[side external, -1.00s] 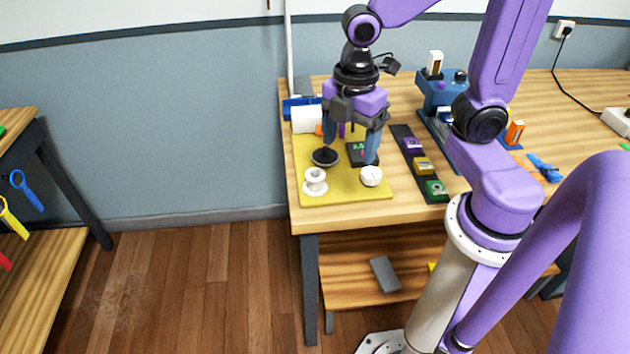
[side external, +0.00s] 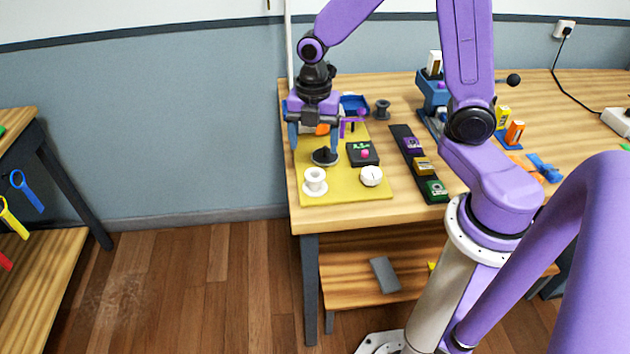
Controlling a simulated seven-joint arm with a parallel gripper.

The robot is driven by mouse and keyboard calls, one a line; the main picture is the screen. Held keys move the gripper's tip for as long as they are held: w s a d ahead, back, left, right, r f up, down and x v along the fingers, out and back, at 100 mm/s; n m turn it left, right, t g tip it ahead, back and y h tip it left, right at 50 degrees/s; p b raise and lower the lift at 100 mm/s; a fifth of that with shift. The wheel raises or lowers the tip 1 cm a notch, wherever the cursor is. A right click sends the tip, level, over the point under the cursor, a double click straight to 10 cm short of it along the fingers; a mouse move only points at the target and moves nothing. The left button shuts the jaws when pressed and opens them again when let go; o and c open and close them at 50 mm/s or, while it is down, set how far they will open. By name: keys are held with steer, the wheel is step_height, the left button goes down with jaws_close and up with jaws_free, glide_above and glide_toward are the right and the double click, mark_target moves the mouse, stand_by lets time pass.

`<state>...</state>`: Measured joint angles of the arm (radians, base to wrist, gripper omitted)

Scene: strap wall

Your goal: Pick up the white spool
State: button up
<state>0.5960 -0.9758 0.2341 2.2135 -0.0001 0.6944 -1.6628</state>
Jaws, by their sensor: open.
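The white spool (side external: 315,179) stands upright at the front left of the yellow mat (side external: 345,190), near the table's left end. My gripper (side external: 313,149) is open, pointing down with its fingers apart, over the back left of the mat. In the picture it is just above and behind the white spool. No object is visibly held between the fingers. A black round piece with a knob (side external: 325,156) sits close by the right fingertip; I cannot tell whether they touch. The gripper hides part of the things behind it.
A white round dial (side external: 371,176) and a black box with a pink button (side external: 362,154) are on the mat. A dark spool (side external: 382,109) stands behind. A dark strip (side external: 418,163) with several coloured blocks lies to the right. An orange piece (side external: 322,130) shows between the fingers.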

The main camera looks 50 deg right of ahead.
mark_target(315, 177)
steer(key=shift+d+f, duration=0.15)
steer(key=shift+f, duration=5.45)
steer(key=c, duration=1.1)
